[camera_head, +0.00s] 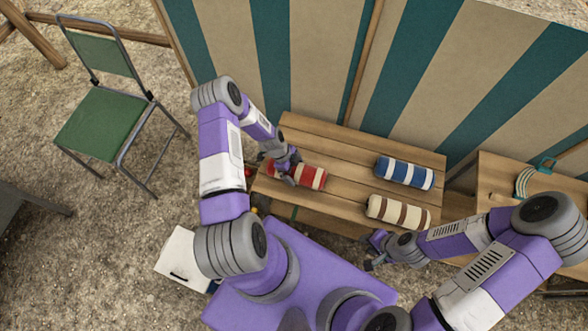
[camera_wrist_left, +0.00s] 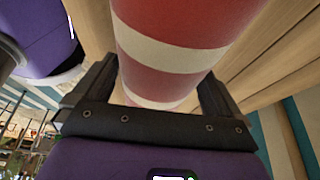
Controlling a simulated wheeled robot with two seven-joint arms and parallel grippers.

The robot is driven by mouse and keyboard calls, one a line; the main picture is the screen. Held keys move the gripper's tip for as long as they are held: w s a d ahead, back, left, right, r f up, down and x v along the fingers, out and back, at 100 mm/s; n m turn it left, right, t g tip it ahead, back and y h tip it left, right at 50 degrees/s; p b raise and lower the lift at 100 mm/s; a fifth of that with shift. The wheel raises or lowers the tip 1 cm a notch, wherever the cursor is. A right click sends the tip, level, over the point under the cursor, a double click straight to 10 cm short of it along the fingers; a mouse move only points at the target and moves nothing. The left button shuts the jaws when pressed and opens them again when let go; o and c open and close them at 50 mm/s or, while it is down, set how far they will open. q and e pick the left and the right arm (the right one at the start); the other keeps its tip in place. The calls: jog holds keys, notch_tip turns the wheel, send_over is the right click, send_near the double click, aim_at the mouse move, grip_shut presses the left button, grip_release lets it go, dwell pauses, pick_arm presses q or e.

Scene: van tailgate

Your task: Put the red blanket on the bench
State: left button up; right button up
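The red blanket (camera_head: 311,176), a roll with cream stripes, lies over the left part of the wooden bench (camera_head: 338,152). Whether it rests fully on the slats is hard to tell. My left gripper (camera_head: 287,170) is at its left half. In the left wrist view the blanket (camera_wrist_left: 175,55) passes between my left fingers (camera_wrist_left: 160,85), which lie close against both sides. My right gripper (camera_head: 370,252) is open and empty, in front of the bench, below the cream and brown roll.
A blue striped roll (camera_head: 405,172) and a cream and brown striped roll (camera_head: 398,212) lie on the bench's right part. A striped fabric wall (camera_head: 330,60) stands behind. A wooden table (camera_head: 493,178) is at right, a green chair (camera_head: 100,120) at left, a white box (camera_head: 182,258) front left.

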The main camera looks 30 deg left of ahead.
pick_arm(q)
jog(key=shift+r, duration=0.1)
jog(key=shift+r+p, duration=0.15)
jog(key=shift+p, duration=0.15)
jog(key=p+v, duration=0.3)
jog(key=v, duration=0.8)
jog(key=shift+a+r, duration=0.15)
jog(key=shift+r, duration=0.1)
jog(key=shift+s+d+r, duration=0.1)
jog(key=shift+d, duration=0.15)
jog(key=s+d+r+n, duration=0.1)
jog(key=s+d+n, duration=0.5)
jog(key=d+n, duration=0.3)
jog(key=s+d+r+n, duration=0.1)
jog(key=s+d+n, duration=0.5)
jog(key=d+n, duration=0.3)
jog(key=shift+d, duration=0.95)
